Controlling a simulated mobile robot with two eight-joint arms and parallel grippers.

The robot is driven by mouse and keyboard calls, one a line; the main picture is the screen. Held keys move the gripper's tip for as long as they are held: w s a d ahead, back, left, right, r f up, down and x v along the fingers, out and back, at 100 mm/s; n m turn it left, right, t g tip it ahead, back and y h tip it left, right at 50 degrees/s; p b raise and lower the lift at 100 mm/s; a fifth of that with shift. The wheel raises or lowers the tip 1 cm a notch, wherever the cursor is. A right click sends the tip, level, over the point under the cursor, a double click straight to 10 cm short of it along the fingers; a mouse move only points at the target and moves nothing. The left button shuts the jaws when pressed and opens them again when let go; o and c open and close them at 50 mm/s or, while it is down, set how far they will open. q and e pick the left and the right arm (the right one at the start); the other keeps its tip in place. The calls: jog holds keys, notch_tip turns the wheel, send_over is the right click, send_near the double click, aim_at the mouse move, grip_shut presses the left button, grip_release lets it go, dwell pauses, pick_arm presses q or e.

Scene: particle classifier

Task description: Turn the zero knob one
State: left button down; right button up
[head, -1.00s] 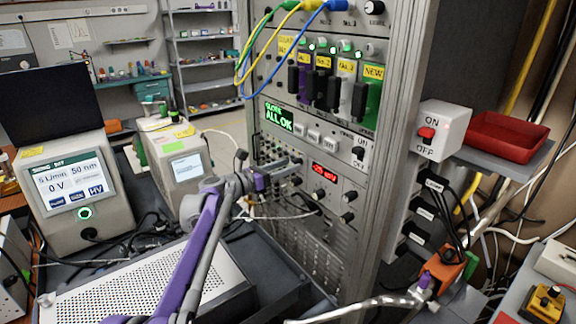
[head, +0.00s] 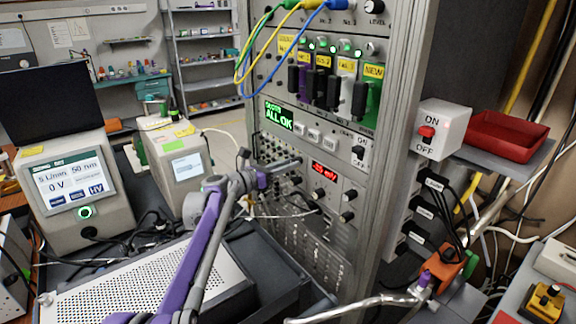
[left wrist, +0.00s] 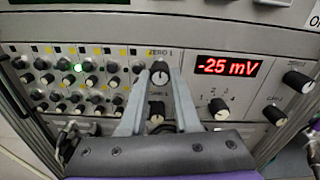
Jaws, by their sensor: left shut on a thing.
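The ZERO 1 knob (left wrist: 159,76) is a dark round knob with a pale pointer line on a grey panel in the left wrist view. My left gripper (left wrist: 158,82) is shut on it, with one finger on each side. In the head view my left gripper (head: 294,163) reaches the rack panel from the left, and I cannot make out the knob behind the fingertips. The red display (left wrist: 228,67) right of the knob reads -25 mV; it also shows in the head view (head: 324,172). My right gripper is not in view.
A numbered selector knob (left wrist: 218,108) sits below the display. The ZERO 2 side knob (left wrist: 297,81) is at the right. Several small knobs and a lit green lamp (left wrist: 78,68) fill the left. A perforated metal box (head: 130,287) lies below my arm.

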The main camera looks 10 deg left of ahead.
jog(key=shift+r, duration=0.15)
pick_arm(q)
jog(key=shift+m+p, duration=4.6)
jog(key=shift+m, duration=5.2)
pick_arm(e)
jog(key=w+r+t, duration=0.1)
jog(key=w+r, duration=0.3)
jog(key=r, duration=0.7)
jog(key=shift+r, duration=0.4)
pick_arm(q)
jog(key=c, duration=0.6)
grip_release()
jog(key=shift+a, duration=0.1)
